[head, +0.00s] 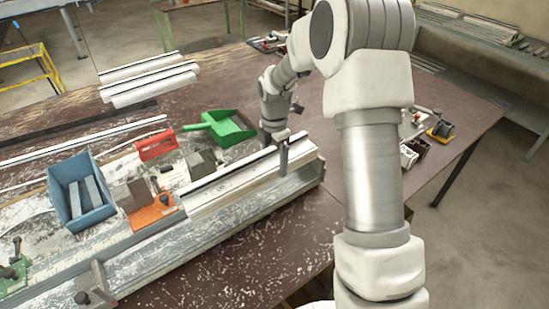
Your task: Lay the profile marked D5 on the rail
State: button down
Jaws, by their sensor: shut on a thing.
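My gripper (283,143) is shut on a white profile (236,177) with a dark line along its top, near the profile's right end. The profile lies along the back side of the long grey metal rail (215,220); I cannot tell whether it rests there or is held just above. No D5 mark can be read on it. Several more white profiles (150,82) lie side by side at the back left of the bench, and a long one (85,143) lies in front of them.
On the bench, an orange clamp block (152,212), a blue bin (78,192) with grey bars, a red piece (157,145) and a green dustpan (226,127) stand behind the rail. A dark clamp (90,290) sits at the rail's near left. The front right bench top is clear.

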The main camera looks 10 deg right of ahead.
jog(key=shift+f+b, duration=2.95)
jog(key=shift+f, duration=1.8)
jog(key=shift+f, duration=0.35)
grip_release()
